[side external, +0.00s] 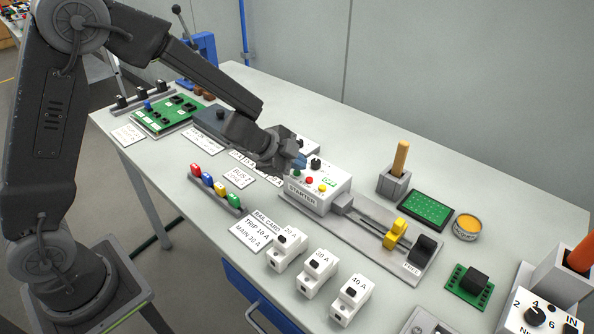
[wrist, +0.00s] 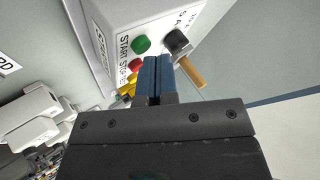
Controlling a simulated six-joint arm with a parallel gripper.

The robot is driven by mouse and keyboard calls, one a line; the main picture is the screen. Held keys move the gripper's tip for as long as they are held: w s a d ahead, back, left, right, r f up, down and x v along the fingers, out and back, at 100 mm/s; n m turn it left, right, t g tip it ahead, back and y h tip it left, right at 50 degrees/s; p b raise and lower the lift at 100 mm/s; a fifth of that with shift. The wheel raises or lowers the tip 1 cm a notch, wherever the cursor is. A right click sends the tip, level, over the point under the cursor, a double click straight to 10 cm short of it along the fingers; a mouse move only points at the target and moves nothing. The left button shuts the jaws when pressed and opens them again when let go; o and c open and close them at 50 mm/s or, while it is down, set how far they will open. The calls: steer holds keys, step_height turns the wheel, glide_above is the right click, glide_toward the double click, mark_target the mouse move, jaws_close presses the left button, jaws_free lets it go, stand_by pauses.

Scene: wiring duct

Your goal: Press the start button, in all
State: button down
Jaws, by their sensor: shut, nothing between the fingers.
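The white starter box (side external: 312,200) stands mid-table in the side view. Its sloping face carries a green button (wrist: 141,44) beside the word START, a red button (wrist: 136,65) beside STOP, and a yellow button (wrist: 127,86). A black knob (wrist: 177,40) sits on the same face. My gripper (side external: 299,162) is over the box's back left part, close to the green button. Its blue fingers (wrist: 158,60) are shut together and empty. In the wrist view the tips appear just beside the green button, between it and the knob; I cannot tell whether they touch anything.
A slide with a yellow handle (side external: 395,233) extends right from the box. White breaker modules (side external: 318,272) stand in front, and a rack of coloured plugs (side external: 216,188) lies to the left. A wooden-handled tool in a holder (side external: 394,184) stands behind right.

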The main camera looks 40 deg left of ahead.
mark_target(297, 173)
steer(key=shift+f, duration=0.3)
stand_by(0.5)
steer(key=shift+r, duration=0.85)
steer(key=shift+r, duration=0.1)
steer(key=shift+r, duration=2.4)
steer(key=shift+r, duration=0.1)
